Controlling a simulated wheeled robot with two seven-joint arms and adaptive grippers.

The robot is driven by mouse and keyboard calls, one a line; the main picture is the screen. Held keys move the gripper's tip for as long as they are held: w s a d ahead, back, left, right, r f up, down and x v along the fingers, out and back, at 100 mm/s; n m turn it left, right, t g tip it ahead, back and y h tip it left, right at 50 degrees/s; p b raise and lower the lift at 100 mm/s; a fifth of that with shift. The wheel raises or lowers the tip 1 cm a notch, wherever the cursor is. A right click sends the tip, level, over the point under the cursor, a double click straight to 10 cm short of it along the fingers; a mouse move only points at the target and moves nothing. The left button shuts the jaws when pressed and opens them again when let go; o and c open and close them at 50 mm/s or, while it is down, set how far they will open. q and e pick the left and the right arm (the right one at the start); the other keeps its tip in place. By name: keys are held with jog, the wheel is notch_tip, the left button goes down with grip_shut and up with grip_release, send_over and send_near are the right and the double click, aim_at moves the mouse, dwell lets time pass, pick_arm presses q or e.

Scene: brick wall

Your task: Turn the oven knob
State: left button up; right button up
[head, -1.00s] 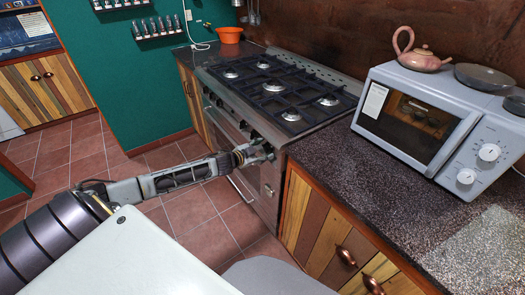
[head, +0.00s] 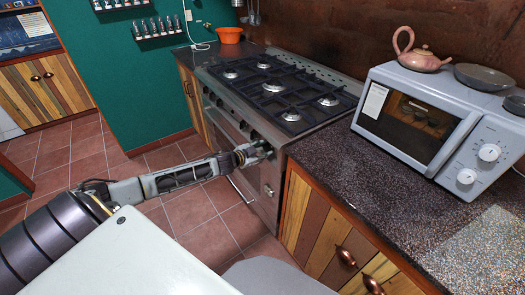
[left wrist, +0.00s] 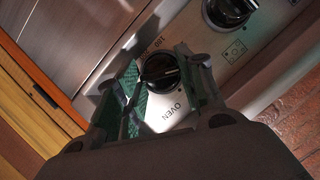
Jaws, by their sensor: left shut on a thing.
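The oven knob (left wrist: 160,72) is black and round, beside the printed word OVEN on the steel front panel, in the left wrist view. My left gripper (left wrist: 163,88) is shut on it, with green-padded fingers on either side. In the head view, my left gripper (head: 262,150) reaches the front panel of the stove (head: 257,125) near its right end and hides the knob there. My right gripper is not in view.
A second black knob (left wrist: 229,10) sits close by on the panel. The counter (head: 350,165) stands right of the stove, with a microwave (head: 440,125) on it. Tiled floor (head: 190,205) lies open in front of the stove.

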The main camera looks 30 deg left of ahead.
pick_arm(q)
jog(key=shift+d, duration=0.1)
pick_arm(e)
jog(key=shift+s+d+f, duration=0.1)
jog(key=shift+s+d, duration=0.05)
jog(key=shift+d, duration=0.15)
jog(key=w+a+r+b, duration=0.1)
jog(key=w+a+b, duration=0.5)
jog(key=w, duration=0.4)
pick_arm(q)
jog(key=shift+s+d+f+m+t+y+b, duration=0.15)
jog(key=shift+m+t+y+b, duration=0.45)
jog(key=shift+m, duration=1)
jog(key=shift+w+a+f+m+t+y+b, duration=0.15)
jog(key=shift+m+t+y+b, duration=0.2)
jog(key=shift+m+t+b, duration=0.9)
jog(key=shift+s+d+f+m+t+y+b, duration=0.15)
jog(key=shift+m+y+b, duration=0.3)
jog(key=shift+m, duration=1.5)
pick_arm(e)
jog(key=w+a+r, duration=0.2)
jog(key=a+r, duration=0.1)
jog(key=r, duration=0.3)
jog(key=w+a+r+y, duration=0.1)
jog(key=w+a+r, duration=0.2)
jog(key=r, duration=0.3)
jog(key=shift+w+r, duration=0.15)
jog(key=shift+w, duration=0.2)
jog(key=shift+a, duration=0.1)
